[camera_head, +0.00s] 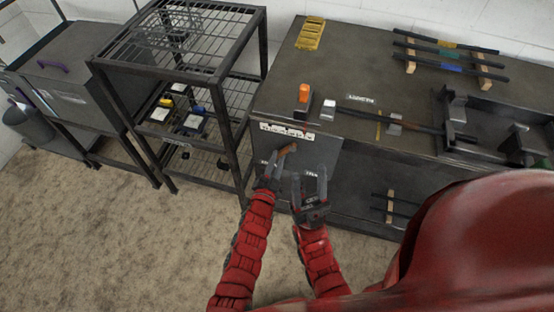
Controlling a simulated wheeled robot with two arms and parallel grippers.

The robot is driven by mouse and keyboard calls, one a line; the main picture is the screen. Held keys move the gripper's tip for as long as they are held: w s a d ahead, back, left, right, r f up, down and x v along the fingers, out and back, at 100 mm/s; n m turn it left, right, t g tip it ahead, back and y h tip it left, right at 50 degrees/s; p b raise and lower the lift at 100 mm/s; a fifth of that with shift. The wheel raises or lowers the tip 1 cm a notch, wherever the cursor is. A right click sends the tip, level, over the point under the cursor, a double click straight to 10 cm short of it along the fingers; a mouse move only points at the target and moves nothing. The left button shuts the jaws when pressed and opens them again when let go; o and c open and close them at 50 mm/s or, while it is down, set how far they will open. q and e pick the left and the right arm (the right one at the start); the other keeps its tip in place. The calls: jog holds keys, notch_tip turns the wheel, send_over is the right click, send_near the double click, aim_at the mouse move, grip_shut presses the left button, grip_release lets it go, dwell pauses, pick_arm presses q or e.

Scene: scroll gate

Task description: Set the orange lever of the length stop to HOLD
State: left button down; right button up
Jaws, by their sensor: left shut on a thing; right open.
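The orange-brown lever (288,149) sits on the front face of the dark bench (385,170), below a white label strip (287,131). It is tilted, its visible end up and to the right. My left gripper (275,163) is shut on the lever, and its fingers hide the lower part. Small labels lie at both sides of the lever, too small to read surely. My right gripper (309,179) is open and empty, just right of and below the left one, in front of the bench face.
An orange block (304,93) stands on the bench top beside a pale metal block (328,110). A dark bar (390,123) lies across the top, with racked bars (445,57) behind. A wire shelf (215,75) stands left. Floor at the left front is clear.

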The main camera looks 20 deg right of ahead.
aim_at(307, 156)
pick_arm(q)
jog(key=d+n, duration=0.1)
jog(key=n, duration=0.1)
jog(key=s+d+f+n, duration=0.1)
jog(key=n, duration=0.1)
jog(key=s+d+n+p, duration=0.1)
jog(key=n, duration=0.1)
jog(key=shift+f, duration=0.15)
jog(key=n, duration=0.1)
jog(key=s+d+n, duration=0.1)
jog(key=n, duration=0.1)
jog(key=d+n+p, duration=0.1)
jog(key=shift+s+d+r, duration=0.15)
jog(key=shift+s+r, duration=0.05)
jog(key=shift+s, duration=0.15)
jog(key=shift+s+d+r+n+p, duration=0.3)
jog(key=shift+d+n, duration=0.15)
jog(key=shift+n, duration=0.55)
jog(key=shift+s+d+r+n+p, duration=0.25)
jog(key=shift+d+n, duration=0.15)
jog(key=shift+n, duration=0.6)
jog(key=c, duration=0.8)
grip_release()
